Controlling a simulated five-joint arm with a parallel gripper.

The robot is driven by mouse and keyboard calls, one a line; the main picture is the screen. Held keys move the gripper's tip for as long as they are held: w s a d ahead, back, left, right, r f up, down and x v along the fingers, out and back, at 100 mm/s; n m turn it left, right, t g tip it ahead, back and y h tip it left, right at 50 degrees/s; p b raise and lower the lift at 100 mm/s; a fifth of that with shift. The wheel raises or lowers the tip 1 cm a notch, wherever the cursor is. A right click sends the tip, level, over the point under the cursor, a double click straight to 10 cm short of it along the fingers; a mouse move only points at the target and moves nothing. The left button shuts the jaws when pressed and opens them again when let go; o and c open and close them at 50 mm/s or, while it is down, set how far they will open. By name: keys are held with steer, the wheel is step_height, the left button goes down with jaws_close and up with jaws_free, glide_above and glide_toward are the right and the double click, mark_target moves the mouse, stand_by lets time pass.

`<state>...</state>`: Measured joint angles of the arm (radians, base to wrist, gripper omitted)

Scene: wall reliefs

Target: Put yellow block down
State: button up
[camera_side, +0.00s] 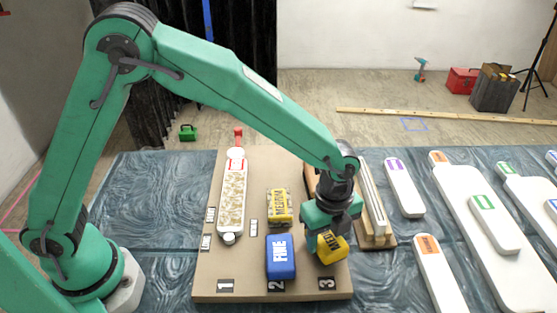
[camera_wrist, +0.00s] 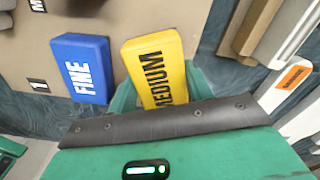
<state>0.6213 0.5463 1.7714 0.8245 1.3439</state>
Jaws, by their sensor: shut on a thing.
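A yellow block (camera_side: 333,248) with black lettering is held in my gripper (camera_side: 325,236), over the front right of the brown board (camera_side: 238,280), by the label 3. In the wrist view this block (camera_wrist: 152,68) reads MEDIUM and sits between the green fingers of my gripper (camera_wrist: 160,92). The gripper is shut on it. The block looks tilted in the side view. I cannot tell whether its underside touches the board. A second yellow block (camera_side: 279,206) lies on the board, behind the blue block.
The blue FINE block (camera_side: 281,257) stands close to the left of the held block, by label 2; it also shows in the wrist view (camera_wrist: 80,68). A patterned white strip (camera_side: 232,198) lies further left. A wooden rack (camera_side: 374,212) stands right. White panels (camera_side: 440,272) lie beyond.

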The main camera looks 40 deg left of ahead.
mark_target(327, 235)
steer(key=shift+f, duration=0.95)
steer(key=shift+f, duration=0.1)
steer(key=o, duration=0.9)
steer(key=shift+o, duration=0.2)
step_height(327, 235, up, 12)
